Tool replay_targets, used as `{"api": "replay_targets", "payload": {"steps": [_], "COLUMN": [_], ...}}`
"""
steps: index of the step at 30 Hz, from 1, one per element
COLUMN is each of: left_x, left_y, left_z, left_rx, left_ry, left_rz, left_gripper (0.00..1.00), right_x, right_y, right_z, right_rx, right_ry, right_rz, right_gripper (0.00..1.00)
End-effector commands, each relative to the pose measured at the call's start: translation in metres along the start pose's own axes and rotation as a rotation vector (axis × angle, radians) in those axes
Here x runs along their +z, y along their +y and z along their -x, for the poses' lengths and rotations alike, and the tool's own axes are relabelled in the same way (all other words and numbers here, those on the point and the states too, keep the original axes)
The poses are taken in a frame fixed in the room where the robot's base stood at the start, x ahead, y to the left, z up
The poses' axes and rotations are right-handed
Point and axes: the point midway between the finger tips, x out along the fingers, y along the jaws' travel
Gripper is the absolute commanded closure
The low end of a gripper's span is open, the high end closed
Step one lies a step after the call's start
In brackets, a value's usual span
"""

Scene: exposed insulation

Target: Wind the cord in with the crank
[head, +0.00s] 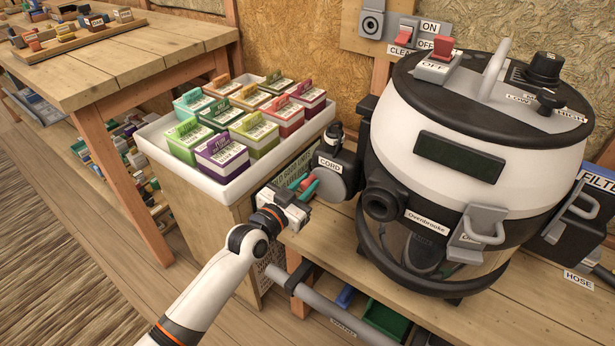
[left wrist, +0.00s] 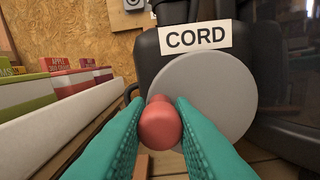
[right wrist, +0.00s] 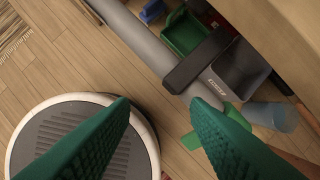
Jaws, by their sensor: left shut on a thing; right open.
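The cord reel housing (head: 345,163) with its CORD label sits at the left side of the vacuum drum (head: 440,170). Its grey crank disc (head: 327,183) faces my left arm. In the left wrist view the disc (left wrist: 215,90) fills the middle, below the CORD label (left wrist: 194,38). My left gripper (head: 308,187) is shut on the red crank knob (left wrist: 160,123), with a green finger on each side of it. The cord itself cannot be made out. My right gripper (right wrist: 160,115) is open and empty, pointing down above the floor.
A white tray (head: 222,195) of coloured boxes stands left of the reel. A workbench (head: 130,65) stands at the back left. The floor between is clear.

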Motion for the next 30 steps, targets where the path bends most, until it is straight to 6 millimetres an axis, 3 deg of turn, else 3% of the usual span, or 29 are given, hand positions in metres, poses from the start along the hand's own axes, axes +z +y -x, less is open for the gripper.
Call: {"api": "replay_targets", "payload": {"steps": [14,30], "left_x": [0.002,0.005], "left_y": [0.000,0.000], "left_z": [0.000,0.000], "left_rx": [0.000,0.000], "left_ry": [0.001,0.000], "left_rz": [-0.041,-0.147], "left_gripper": [1.00,1.00], "right_x": [0.006,-0.004], "right_y": [0.002,0.003], "right_z": [-0.002,-0.035], "right_rx": [0.004,0.006], "right_ry": [-0.014,0.023], "right_rz": [-0.003,0.001], "right_gripper": [0.57,0.57]}}
